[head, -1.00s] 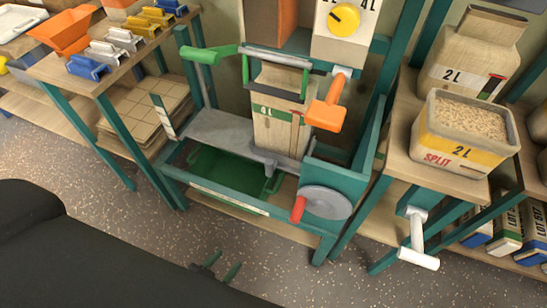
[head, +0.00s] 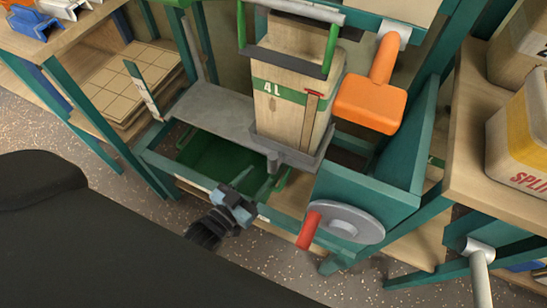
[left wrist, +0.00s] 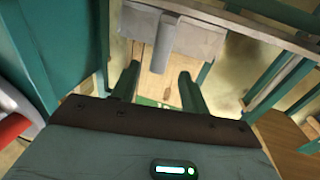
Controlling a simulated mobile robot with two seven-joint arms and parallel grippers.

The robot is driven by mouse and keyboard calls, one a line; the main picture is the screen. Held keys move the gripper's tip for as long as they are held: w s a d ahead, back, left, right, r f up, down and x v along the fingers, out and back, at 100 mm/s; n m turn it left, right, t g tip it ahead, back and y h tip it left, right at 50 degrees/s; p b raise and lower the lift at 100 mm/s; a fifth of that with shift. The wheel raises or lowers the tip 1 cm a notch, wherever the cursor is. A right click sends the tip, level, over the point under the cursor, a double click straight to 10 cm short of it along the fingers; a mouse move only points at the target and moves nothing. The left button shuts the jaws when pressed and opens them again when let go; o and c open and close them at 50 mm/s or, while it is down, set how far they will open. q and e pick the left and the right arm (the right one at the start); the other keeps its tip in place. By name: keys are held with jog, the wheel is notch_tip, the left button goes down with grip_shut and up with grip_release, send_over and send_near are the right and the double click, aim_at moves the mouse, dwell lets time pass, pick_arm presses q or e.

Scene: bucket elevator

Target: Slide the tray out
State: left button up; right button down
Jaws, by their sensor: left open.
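The dark green tray (head: 212,158) sits low inside the teal frame of the machine, partly under a grey metal plate (head: 215,112). A thin green handle-like loop (head: 281,181) shows at its right end. My left gripper (head: 254,184) is at the front rail, its open fingers pointing into the frame near the tray's right end. I cannot tell whether it touches the tray. In the left wrist view the open left fingers (left wrist: 158,88) stand apart with a wooden surface beyond and a small green strip low between them. My right gripper is not in view.
An orange paddle handle (head: 370,103) and a grey wheel (head: 345,221) with a red knob are at the right. Side benches flank the frame. Speckled floor lies in front.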

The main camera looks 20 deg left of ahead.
aim_at(270, 165)
pick_arm(q)
jog(key=b+x, duration=0.1)
jog(key=x, duration=0.5)
jog(key=shift+w+d, duration=0.15)
jog(key=shift+w, duration=0.5)
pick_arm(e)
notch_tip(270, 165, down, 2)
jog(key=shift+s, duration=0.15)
pick_arm(q)
jog(key=shift+c, duration=0.2)
jog(key=c, duration=0.7)
grip_shut()
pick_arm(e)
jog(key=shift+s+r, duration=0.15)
